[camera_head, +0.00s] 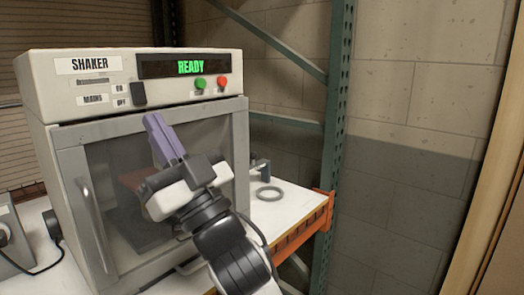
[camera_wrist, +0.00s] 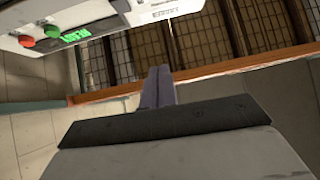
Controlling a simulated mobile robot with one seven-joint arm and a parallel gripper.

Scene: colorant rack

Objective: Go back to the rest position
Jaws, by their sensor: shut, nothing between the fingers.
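My gripper (camera_head: 158,128) has purple fingers that are closed together with nothing between them. In the head view it is raised in front of the shaker's door, pointing up and to the left. In the wrist view the closed fingers (camera_wrist: 157,85) point up the picture, below the shaker's front panel (camera_wrist: 120,12). The shaker (camera_head: 90,110) is a pale box with a grey-framed window door, which looks closed. Its display (camera_head: 190,67) reads READY in green. My arm hides part of the door and its lower right side.
The shaker stands on a white shelf (camera_head: 295,205) with an orange front beam (camera_head: 300,240). A grey ring (camera_head: 269,194) lies on the shelf to the right. A green rack post (camera_head: 333,130) rises beside it. A grey device (camera_head: 12,240) with a cable stands at left.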

